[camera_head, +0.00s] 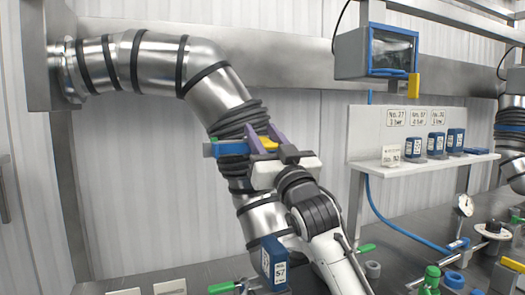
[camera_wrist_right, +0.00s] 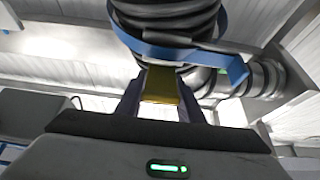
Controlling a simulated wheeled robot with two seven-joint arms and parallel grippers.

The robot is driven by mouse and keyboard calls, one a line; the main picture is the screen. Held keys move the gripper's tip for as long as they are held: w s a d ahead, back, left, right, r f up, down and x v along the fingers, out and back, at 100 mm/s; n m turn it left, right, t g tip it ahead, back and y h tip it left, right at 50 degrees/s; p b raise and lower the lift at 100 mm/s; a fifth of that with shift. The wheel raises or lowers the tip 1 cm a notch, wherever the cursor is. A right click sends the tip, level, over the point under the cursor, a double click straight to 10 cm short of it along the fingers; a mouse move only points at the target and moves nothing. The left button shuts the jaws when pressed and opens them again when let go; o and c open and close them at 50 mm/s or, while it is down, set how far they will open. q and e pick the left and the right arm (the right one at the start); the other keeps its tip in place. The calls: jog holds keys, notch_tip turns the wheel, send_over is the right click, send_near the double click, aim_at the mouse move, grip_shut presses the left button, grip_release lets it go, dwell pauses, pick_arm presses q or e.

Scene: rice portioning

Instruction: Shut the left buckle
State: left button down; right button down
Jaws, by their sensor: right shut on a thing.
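The left buckle is a yellow lever (camera_head: 269,143) on a blue strap (camera_head: 230,149) around the black ribbed sleeve (camera_head: 238,117) of the left steel duct. My right gripper (camera_head: 265,137), with purple fingers, reaches up to it and is shut on the yellow lever. In the right wrist view the lever (camera_wrist_right: 160,85) sits between the two fingers, just below the strap (camera_wrist_right: 165,52). The strap loops round the ribbed sleeve (camera_wrist_right: 175,25). The fingers partly cover the buckle, so I cannot tell whether it is latched. My left gripper is out of view.
A blue-framed box (camera_head: 391,52) with a yellow piece hangs at upper right. A white shelf (camera_head: 420,163) holds several blue packs. A blue box marked 57 (camera_head: 273,265) stands below the duct. A dial scale (camera_head: 464,206) and green-handled fittings are on the counter at right.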

jog(key=shift+f+t+b, duration=0.4)
jog(key=shift+f+b, duration=0.1)
jog(key=shift+b, duration=0.15)
jog(key=shift+r+t+b, duration=0.1)
jog(key=shift+t+b, duration=0.2)
jog(key=shift+b, duration=0.05)
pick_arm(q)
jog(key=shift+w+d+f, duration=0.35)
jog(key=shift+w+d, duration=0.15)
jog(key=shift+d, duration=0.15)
pick_arm(e)
jog(key=shift+y, duration=0.3)
jog(key=c, duration=1.2)
grip_release()
jog(key=shift+r, duration=0.1)
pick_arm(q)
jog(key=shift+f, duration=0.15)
pick_arm(e)
jog(key=shift+s, duration=0.1)
